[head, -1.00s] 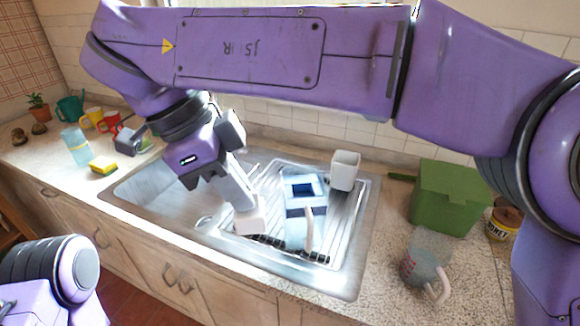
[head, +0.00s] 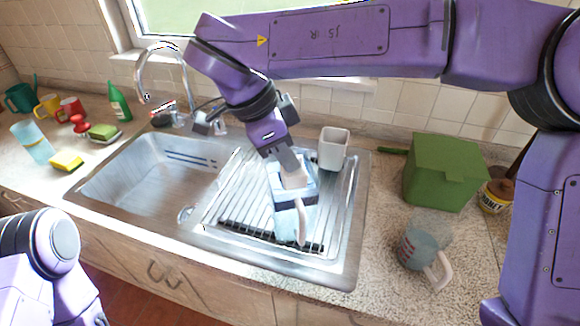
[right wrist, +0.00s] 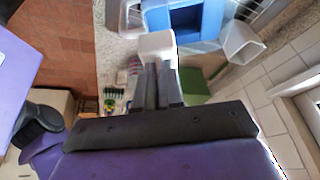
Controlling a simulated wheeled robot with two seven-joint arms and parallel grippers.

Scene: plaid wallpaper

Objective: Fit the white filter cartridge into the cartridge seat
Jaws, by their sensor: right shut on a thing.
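The white filter cartridge (head: 294,180) is held at the tips of my right gripper (head: 288,160), whose fingers are shut on it. It also shows in the right wrist view (right wrist: 157,44). A light-blue pitcher (head: 284,222) with a pale handle stands on the drainboard. Its blue cartridge seat (right wrist: 186,20) shows in the right wrist view, right of the cartridge. In the head view the cartridge overlaps the pitcher's top and hides much of the opening. I cannot tell whether it touches the pitcher. My left arm shows at lower left, but its gripper is out of view.
A white cup (head: 333,150) stands close behind the pitcher, to the right. The empty sink basin (head: 150,185) is to the left. A green box (head: 440,175), a honey jar (head: 495,195) and a measuring jug (head: 415,248) stand on the right counter.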

